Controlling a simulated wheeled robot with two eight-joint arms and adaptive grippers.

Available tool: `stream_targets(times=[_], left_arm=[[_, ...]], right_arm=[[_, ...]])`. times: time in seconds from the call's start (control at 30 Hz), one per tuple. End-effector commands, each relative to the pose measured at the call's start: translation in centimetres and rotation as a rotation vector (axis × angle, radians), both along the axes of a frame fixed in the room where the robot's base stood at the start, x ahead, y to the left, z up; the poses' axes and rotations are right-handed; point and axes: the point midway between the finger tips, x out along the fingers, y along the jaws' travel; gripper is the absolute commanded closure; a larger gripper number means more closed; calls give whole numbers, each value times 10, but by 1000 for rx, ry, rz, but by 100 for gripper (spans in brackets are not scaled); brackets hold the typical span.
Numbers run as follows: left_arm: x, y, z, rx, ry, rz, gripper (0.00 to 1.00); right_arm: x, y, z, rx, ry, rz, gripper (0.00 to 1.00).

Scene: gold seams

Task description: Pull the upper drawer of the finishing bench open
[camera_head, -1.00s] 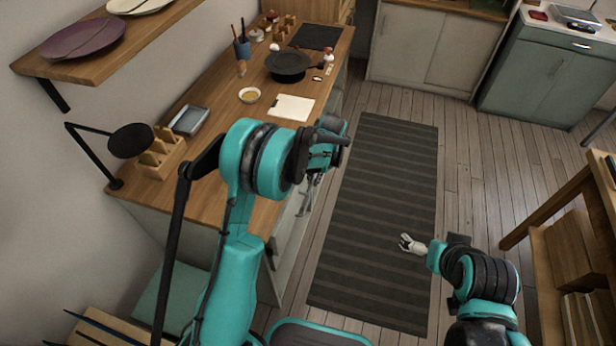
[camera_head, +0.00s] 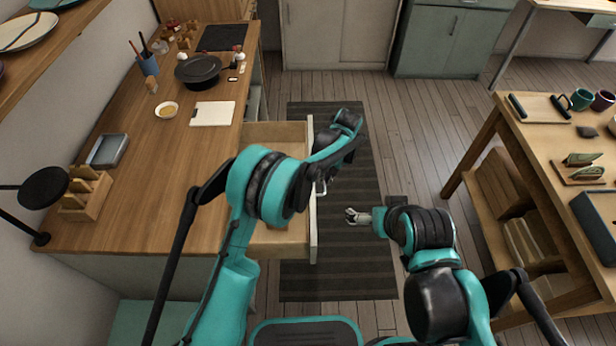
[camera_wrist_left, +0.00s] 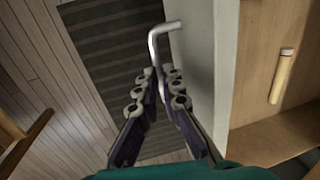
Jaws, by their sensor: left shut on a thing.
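The upper drawer (camera_head: 272,133) of the finishing bench (camera_head: 150,215) stands pulled out over the dark striped mat, with its pale front panel (camera_head: 313,240) away from the bench. My left gripper (camera_head: 321,186) is at the outer side of that panel, partly hidden by my arm. In the left wrist view, its fingers (camera_wrist_left: 160,100) are shut on the metal bar handle (camera_wrist_left: 158,48) beside the drawer front (camera_wrist_left: 226,70). A wooden tool with a metal end (camera_wrist_left: 282,76) lies inside the drawer. My right gripper (camera_head: 351,215) is open and empty above the mat.
The bench top holds a dark round pan (camera_head: 198,70), a white board (camera_head: 212,114), a small bowl (camera_head: 167,109) and a wooden rack (camera_head: 86,195). A wooden table (camera_head: 515,140) stands at the right. The striped mat (camera_head: 325,283) between them is clear.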

Motion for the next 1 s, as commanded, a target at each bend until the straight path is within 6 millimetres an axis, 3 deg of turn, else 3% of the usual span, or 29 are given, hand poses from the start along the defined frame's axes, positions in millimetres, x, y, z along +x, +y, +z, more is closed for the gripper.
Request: stream_targets(times=[0.23,0.67,0.73,1.0], left_arm=[[-1,-22,-1,-1,0,-1,100],[-1,-26,-1,-1,1,0,100],[-1,-26,-1,-1,1,0,83],[-1,-26,-1,-1,0,0,83]], right_arm=[[0,0,0,0,0,0,0],[0,0,0,0,0,0,0],[0,0,0,0,0,0,0],[0,0,1,0,0,0,0]])
